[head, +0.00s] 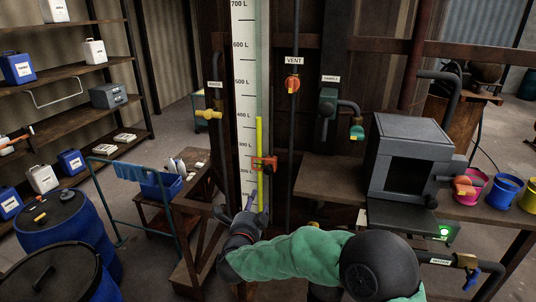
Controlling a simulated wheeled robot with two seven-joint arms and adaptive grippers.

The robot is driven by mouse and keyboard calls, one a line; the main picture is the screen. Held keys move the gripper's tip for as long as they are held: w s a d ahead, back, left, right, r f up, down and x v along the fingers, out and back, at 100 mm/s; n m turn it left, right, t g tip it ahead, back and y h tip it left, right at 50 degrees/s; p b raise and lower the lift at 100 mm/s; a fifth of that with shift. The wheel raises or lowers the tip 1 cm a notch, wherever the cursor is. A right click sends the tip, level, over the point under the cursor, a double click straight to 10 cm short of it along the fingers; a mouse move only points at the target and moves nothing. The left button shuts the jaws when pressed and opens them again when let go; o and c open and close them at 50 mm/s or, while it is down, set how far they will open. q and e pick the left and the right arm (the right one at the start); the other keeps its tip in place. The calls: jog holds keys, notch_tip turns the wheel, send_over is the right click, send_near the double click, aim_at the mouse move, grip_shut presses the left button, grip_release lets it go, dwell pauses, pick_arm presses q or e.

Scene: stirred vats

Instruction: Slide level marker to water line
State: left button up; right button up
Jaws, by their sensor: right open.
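A tall white level scale (244,70) stands upright in the middle, marked in litres. A clear sight tube (263,70) runs beside it, with a yellow column (259,135) inside whose top is close to the 400 L mark. The red level marker (265,164) sits across the tube lower down, between the 300 L and 200 L marks. My right gripper (237,206) is open and empty, with its fingers pointing up below and left of the marker. It appears apart from the marker. My left gripper is not in view.
A red vent valve (292,84) is right of the tube, and a yellow-handled valve (209,113) is left of the scale. A bench with a dark grey box (408,140) stands at right. A blue trolley (122,190) and blue drums (65,230) stand at left.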

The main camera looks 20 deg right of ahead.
aim_at(268, 171)
notch_tip(268, 171, up, 6)
jog(key=s+d+m+h+p, duration=0.1)
jog(key=m+h, duration=0.1)
jog(key=m, duration=0.1)
pick_arm(q)
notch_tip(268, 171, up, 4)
jog(key=p, duration=0.2)
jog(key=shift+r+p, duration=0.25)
jog(key=shift+p, duration=0.1)
pick_arm(e)
jog(key=x, duration=1)
jog(key=shift+w+d+f, duration=0.1)
jog(key=shift+w+d, duration=0.05)
jog(key=shift+w, duration=0.15)
grip_shut()
